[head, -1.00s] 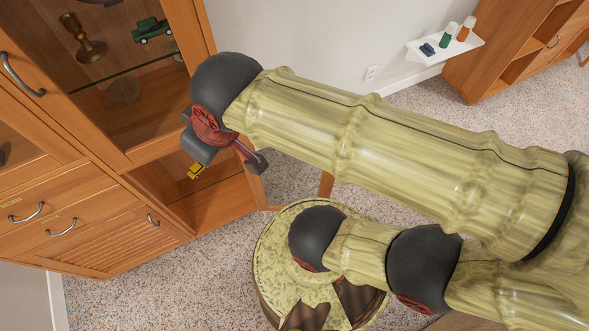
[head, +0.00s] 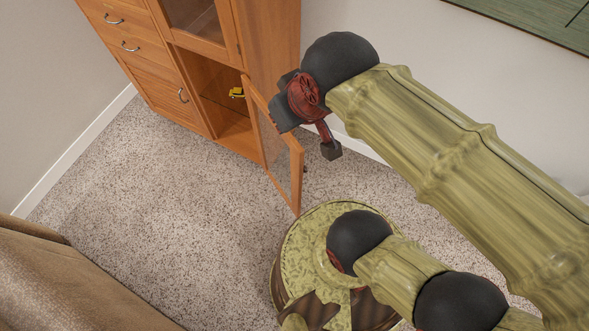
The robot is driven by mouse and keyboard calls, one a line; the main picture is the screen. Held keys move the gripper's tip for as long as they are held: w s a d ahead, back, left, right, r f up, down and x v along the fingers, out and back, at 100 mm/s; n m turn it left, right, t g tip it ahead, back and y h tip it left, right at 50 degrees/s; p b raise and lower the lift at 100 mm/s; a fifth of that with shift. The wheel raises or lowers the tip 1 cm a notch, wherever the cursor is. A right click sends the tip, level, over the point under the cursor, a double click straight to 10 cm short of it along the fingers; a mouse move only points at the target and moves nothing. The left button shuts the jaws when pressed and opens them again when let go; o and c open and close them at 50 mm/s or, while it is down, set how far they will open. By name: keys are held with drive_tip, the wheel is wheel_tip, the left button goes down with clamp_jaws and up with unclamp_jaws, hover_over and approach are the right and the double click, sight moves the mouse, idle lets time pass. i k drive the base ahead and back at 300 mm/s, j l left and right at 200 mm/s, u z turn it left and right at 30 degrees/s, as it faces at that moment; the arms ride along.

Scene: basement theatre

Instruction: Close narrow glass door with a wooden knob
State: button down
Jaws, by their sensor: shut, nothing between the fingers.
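The narrow glass door (head: 297,170) has a wooden frame and stands swung open from the lower compartment of the wooden cabinet (head: 268,40). Its free edge points toward me, above the carpet. I cannot make out its wooden knob. My gripper (head: 331,150) is shut and empty, just right of the door's upper part in the picture. The dark wrist and red gripper body overlap the view near the door's top corner. I cannot tell whether the gripper touches the door.
A small yellow toy (head: 237,92) sits inside the open compartment. Drawers with metal handles are at the cabinet's left. A brown sofa (head: 60,285) fills the lower left. Speckled carpet (head: 150,180) between sofa and cabinet is clear. A white wall stands right of the cabinet.

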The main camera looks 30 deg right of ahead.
sight(253, 98)
drive_tip(key=k+l+u, duration=0.2)
drive_tip(key=l, duration=0.25)
drive_tip(key=l+u, duration=0.15)
drive_tip(key=l, duration=0.3)
drive_tip(key=k+l+u, duration=0.4)
drive_tip(key=l, duration=0.35)
drive_tip(key=k+l+u, duration=0.15)
drive_tip(key=k+l, duration=0.15)
drive_tip(key=i+l+u, duration=0.25)
drive_tip(key=i+l, duration=0.2)
drive_tip(key=i+l+u, duration=0.3)
drive_tip(key=i+l, duration=0.2)
drive_tip(key=k+j, duration=0.1)
drive_tip(key=k, duration=0.15)
drive_tip(key=k+j+u, duration=0.1)
drive_tip(key=k, duration=0.2)
